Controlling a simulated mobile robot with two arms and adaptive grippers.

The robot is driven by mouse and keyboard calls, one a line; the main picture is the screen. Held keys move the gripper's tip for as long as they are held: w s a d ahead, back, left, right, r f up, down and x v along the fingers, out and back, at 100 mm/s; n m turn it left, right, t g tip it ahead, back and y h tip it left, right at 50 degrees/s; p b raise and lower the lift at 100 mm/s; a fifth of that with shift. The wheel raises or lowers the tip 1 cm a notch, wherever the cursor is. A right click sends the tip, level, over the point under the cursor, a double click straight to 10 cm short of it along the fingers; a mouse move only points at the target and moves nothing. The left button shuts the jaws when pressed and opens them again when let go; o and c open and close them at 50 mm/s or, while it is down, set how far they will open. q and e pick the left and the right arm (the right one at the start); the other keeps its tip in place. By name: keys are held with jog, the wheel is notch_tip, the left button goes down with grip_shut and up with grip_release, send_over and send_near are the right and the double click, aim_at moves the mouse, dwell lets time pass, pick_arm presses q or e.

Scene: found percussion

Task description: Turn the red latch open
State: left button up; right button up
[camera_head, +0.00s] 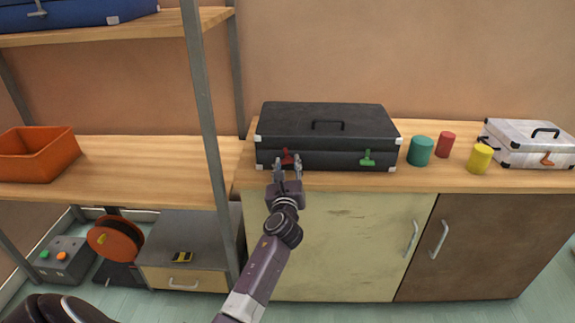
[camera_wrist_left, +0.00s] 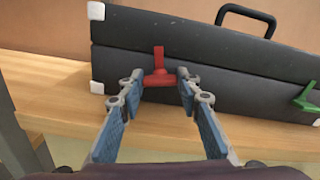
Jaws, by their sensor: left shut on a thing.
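A black case (camera_head: 330,118) with white corners lies closed on the wooden counter. Its red latch (camera_head: 287,154) is on the left of the front face, and a green latch (camera_head: 368,157) is on the right. My left gripper (camera_head: 286,164) is at the red latch, shut on it. In the left wrist view, the red latch (camera_wrist_left: 159,62) has its lever upright above a wide red base. The fingertips of my left gripper (camera_wrist_left: 161,80) sit on either side of that base. My right gripper does not show.
Teal (camera_head: 420,151), red (camera_head: 445,144) and yellow (camera_head: 480,158) cylinders stand right of the case. A white case (camera_head: 530,140) is farther right. A metal shelf post (camera_head: 208,130) rises left of my arm. An orange bin (camera_head: 40,155) sits on the shelf.

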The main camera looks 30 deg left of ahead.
pick_arm(q)
jog(key=shift+n, duration=1.9)
jog(key=shift+f+n+b, duration=0.1)
jog(key=shift+n+b, duration=0.2)
jog(key=shift+n, duration=2)
jog(key=n+b, duration=0.1)
jog(key=n, duration=0.2)
jog(key=shift+n+b, duration=0.4)
jog(key=shift+n, duration=1.5)
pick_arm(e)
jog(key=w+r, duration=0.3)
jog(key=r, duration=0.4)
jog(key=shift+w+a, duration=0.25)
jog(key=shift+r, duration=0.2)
